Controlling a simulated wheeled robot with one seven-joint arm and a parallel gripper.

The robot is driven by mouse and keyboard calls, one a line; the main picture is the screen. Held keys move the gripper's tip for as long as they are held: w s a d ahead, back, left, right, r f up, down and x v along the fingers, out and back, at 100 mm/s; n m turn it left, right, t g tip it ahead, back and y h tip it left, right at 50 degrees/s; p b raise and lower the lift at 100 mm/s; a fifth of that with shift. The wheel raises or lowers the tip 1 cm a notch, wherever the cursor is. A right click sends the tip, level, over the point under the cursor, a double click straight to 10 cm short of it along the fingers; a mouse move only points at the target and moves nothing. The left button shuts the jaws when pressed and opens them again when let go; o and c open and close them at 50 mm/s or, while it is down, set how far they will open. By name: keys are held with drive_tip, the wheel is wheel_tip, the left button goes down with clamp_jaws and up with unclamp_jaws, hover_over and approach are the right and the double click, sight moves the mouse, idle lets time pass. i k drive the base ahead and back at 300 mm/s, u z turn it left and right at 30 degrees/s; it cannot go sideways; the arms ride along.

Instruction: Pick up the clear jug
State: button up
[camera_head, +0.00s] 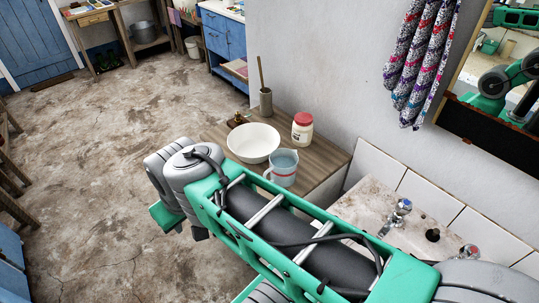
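The clear jug (283,168) stands upright on a wooden counter (323,157), close to the counter's near edge. It looks bluish and see-through, with a reddish band or marking around its side and a handle on its left. My green and grey arm crosses in front and hides the area just below the jug. My gripper is not visible in this view, so its place relative to the jug cannot be seen.
A white bowl (253,142) stands close to the jug's left. A white jar with a red lid (302,128) is behind it. A utensil holder (265,102) stands farther back. The stone trough (377,207) with taps is at right, beside the tiled wall.

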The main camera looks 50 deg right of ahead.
sight(284, 163)
drive_tip(key=z, duration=0.15)
drive_tip(key=k, duration=0.1)
drive_tip(key=z, duration=2.85)
drive_tip(key=k, duration=1)
drive_tip(key=u, duration=1.3)
drive_tip(key=i, duration=0.95)
drive_tip(key=z, duration=0.4)
